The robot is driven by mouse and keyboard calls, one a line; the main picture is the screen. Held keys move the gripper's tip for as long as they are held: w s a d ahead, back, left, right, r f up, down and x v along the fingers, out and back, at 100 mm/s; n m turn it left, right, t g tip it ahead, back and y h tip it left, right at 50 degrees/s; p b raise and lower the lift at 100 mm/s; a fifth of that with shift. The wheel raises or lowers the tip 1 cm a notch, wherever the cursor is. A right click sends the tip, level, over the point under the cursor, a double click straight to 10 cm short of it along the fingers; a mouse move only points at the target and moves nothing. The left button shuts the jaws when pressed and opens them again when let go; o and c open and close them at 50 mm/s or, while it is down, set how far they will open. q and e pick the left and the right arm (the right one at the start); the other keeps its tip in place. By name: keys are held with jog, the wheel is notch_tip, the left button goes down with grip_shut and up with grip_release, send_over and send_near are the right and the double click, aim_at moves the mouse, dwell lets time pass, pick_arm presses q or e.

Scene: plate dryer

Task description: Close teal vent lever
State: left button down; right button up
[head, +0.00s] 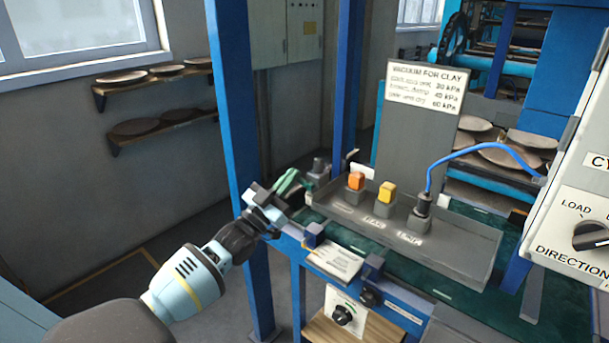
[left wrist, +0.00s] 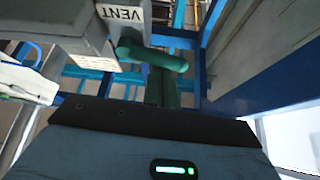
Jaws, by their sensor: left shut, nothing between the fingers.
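The teal vent lever (head: 287,181) shows at the left end of the grey valve tray, partly behind my left gripper (head: 274,198). In the left wrist view the lever (left wrist: 152,56) is a rounded teal bar running sideways beside a block with a VENT label (left wrist: 123,13). My left gripper is shut and empty, right by the lever. I cannot tell whether it touches the lever. My right gripper is not in view.
The grey tray (head: 470,255) holds an orange knob (head: 355,181), a yellow knob (head: 387,192) and a dark fitting with a blue hose (head: 430,165). A blue post (head: 232,110) stands close left of my gripper. A blue rail with a paper card (head: 335,262) runs in front.

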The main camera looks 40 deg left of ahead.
pick_arm(q)
jog(key=shift+a+f+n+y, duration=0.1)
jog(key=shift+f+n+y, duration=0.05)
jog(key=shift+n+y, duration=0.55)
jog(key=shift+f+n+y, duration=0.15)
jog(key=shift+n+y, duration=0.25)
jog(key=shift+n, duration=0.5)
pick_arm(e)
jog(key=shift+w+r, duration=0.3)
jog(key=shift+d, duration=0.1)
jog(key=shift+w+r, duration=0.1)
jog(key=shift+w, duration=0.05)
